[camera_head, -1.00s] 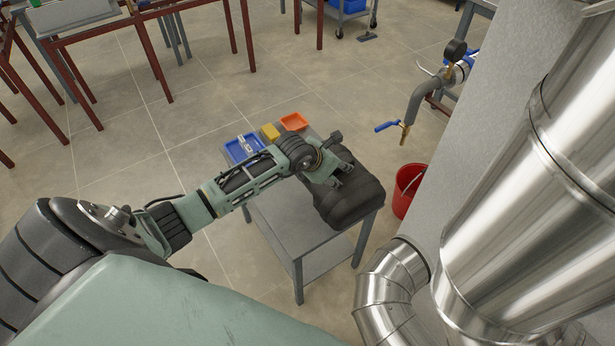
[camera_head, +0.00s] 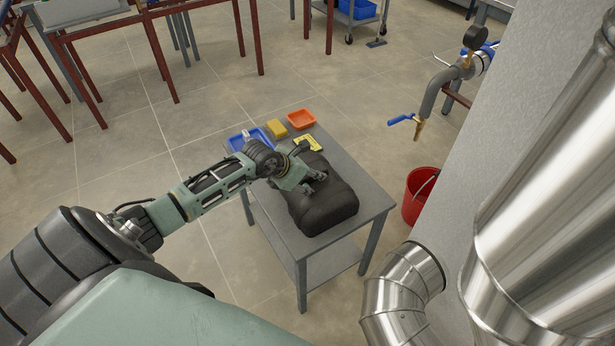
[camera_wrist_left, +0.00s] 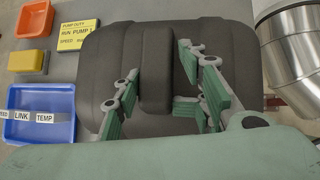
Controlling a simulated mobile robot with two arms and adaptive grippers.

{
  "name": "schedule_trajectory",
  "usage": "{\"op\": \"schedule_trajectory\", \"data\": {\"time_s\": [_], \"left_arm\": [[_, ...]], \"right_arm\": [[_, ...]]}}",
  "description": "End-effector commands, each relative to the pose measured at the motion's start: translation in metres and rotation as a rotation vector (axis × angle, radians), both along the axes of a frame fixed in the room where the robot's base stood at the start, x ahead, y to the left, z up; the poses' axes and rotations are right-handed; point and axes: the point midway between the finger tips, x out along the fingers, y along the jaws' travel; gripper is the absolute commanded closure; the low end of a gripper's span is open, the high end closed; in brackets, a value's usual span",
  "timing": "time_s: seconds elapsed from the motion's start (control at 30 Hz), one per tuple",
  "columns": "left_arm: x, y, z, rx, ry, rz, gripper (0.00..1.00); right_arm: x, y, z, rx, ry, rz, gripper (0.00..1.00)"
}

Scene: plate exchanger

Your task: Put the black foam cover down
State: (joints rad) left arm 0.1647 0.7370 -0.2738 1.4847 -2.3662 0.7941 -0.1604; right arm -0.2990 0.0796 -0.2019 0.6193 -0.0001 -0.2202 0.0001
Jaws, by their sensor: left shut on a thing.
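The black foam cover (camera_head: 326,207) is a dark, rounded, padded block over the grey table (camera_head: 352,236). Its lower side looks to be at the tabletop, but I cannot tell whether its full weight rests there. My left gripper (camera_head: 307,180) is above it, shut on the raised strap-like ridge across its top. In the left wrist view the cover (camera_wrist_left: 230,50) fills the middle, and the green finger pads of my left gripper (camera_wrist_left: 158,108) stand on both sides of the ridge. My right gripper is not in view.
On the table's far side are a blue tray (camera_head: 236,142) with labels, a yellow block (camera_head: 277,129), an orange tray (camera_head: 301,119) and a yellow sign (camera_head: 309,143). A red bucket (camera_head: 419,197) stands on the floor to the right, near shiny metal pipes (camera_head: 402,300).

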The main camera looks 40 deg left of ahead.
Motion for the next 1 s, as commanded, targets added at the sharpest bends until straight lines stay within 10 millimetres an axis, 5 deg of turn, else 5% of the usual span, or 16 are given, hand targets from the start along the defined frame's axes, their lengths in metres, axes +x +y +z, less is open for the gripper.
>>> {"op": "schedule_trajectory", "data": {"time_s": [0.27, 0.3, 0.57, 1.0], "left_arm": [[0.0002, 0.0004, -0.0007, 0.002, 0.0, -0.001, 1.0], [-0.0001, 0.0004, -0.0008, 0.003, 0.001, -0.001, 0.61], [-0.0003, 0.0, -0.0008, 0.003, 0.001, -0.001, 0.38], [-0.0017, 0.0005, 0.0011, 0.003, 0.002, -0.001, 0.37]], "right_arm": [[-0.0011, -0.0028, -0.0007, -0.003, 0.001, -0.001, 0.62], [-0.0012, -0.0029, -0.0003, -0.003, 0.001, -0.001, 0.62], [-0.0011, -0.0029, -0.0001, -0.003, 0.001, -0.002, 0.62], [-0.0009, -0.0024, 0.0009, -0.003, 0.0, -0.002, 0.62]]}}
